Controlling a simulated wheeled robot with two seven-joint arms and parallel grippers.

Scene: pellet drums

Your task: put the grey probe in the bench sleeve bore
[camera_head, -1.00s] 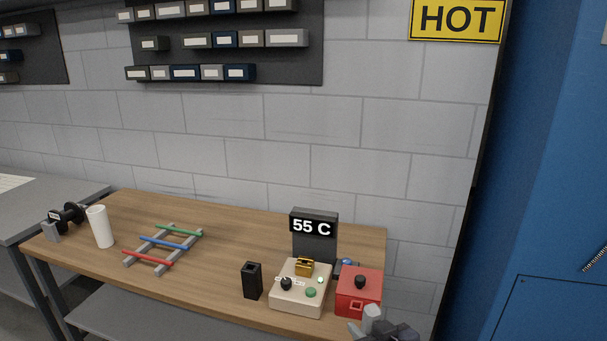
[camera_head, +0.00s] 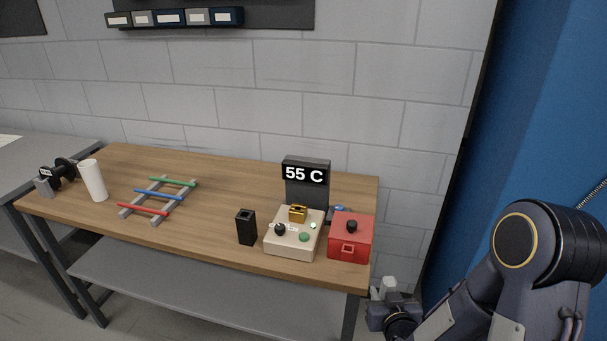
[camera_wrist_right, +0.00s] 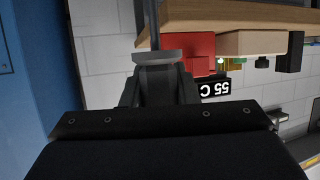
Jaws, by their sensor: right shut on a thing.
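My right gripper (camera_head: 388,303) is beyond the bench's front right corner, below the top in the head view. It is shut on the grey probe (camera_head: 389,284), whose pale grey part sticks up from the jaws. In the right wrist view the probe (camera_wrist_right: 157,55) shows as a grey collar with a thin dark rod beyond the fingers (camera_wrist_right: 158,88). An upright black block (camera_head: 246,228) with an opening in its top, apparently the bench sleeve, stands left of the cream control box. The bore's inside is dark. My left gripper is out of view.
On the wooden bench (camera_head: 215,205), a cream control box (camera_head: 292,245), a red box (camera_head: 350,238) and a 55 C display (camera_head: 306,178) stand close together at the right. A coloured-bar rack (camera_head: 158,200), white cylinder (camera_head: 93,181) and black spool (camera_head: 63,171) are farther left.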

